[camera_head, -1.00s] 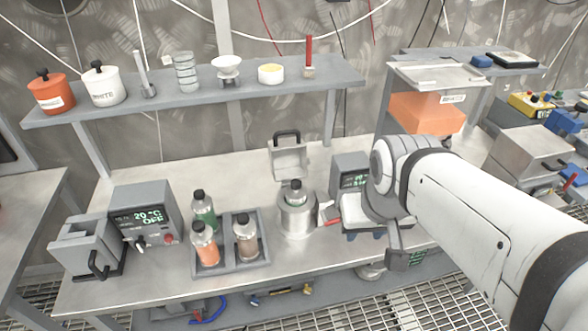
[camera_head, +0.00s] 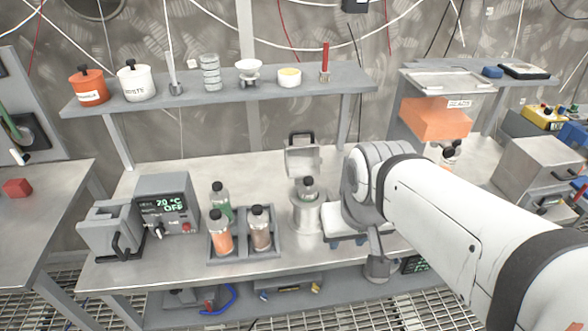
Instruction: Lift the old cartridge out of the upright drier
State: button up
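A steel cylinder (camera_head: 306,214), which looks like the upright drier, stands on the bench near the middle. Its square lid (camera_head: 302,159) with a dark handle is raised behind it. A dark-capped cartridge (camera_head: 308,189) stands upright in its mouth, only its top showing. My gripper (camera_head: 360,240) is just right of the cylinder, apart from the cartridge, in front of a pale tray (camera_head: 345,239). The wrist hides much of it, and its fingertips are not clear. I see nothing held in it.
A grey rack (camera_head: 241,252) with several capped bottles stands left of the cylinder. A shelf (camera_head: 230,95) with pots runs above the back. A dark-capped bottle (camera_head: 451,152) shows behind my arm. Bare bench lies behind the rack.

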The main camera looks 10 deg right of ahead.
aim_at(307, 190)
jog(key=z, duration=2.35)
jog(key=k, duration=0.85)
jog(key=u, duration=1.7)
jog(key=i, duration=1)
jog(key=u, duration=0.05)
